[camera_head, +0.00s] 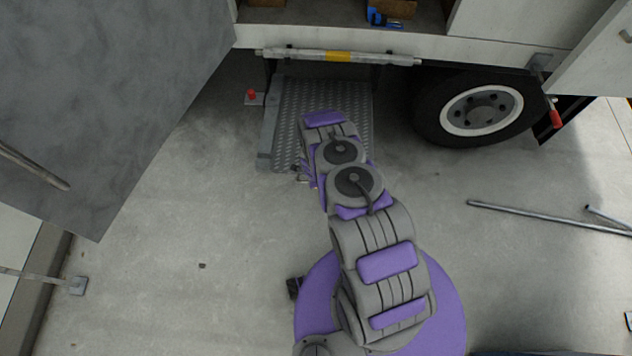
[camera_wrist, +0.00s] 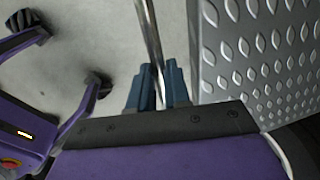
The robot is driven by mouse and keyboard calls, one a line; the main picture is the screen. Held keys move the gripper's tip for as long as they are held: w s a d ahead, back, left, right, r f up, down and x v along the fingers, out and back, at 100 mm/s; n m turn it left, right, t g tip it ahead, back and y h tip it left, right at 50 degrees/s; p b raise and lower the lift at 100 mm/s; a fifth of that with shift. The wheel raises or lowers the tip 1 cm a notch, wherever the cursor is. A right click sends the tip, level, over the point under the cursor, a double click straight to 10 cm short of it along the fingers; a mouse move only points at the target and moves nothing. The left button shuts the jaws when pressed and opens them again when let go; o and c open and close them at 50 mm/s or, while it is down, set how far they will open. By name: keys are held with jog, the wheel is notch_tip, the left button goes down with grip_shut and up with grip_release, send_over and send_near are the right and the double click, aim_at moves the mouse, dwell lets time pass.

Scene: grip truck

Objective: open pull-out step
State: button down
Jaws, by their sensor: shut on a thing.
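The pull-out step (camera_head: 325,98) is a grey metal diamond-plate tread under the truck's side, extending out below the truck body. It also shows at the right of the wrist view (camera_wrist: 265,50). My gripper (camera_head: 302,173) is at the step's near edge, partly hidden by my arm in the head view. In the wrist view, the blue fingers of my gripper (camera_wrist: 157,85) are shut on a thin shiny metal bar (camera_wrist: 150,32) beside the tread. How the bar joins the step is hidden.
A truck wheel (camera_head: 480,108) stands right of the step. A red-topped piece (camera_head: 252,96) is at its left. A large grey panel (camera_head: 110,90) fills the upper left. Metal poles (camera_head: 540,217) lie on the floor at right. Concrete floor left of my arm is mostly clear.

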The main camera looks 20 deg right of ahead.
jog(key=shift+s+f, duration=0.15)
jog(key=shift+s, duration=0.1)
jog(key=c, duration=1.4)
grip_release()
jog(key=o, duration=0.3)
jog(key=shift+d, duration=0.2)
notch_tip(320, 180, up, 17)
jog(key=s+a+p, duration=0.1)
jog(key=s+p, duration=0.2)
jog(key=p, duration=0.5)
jog(key=shift+w, duration=0.1)
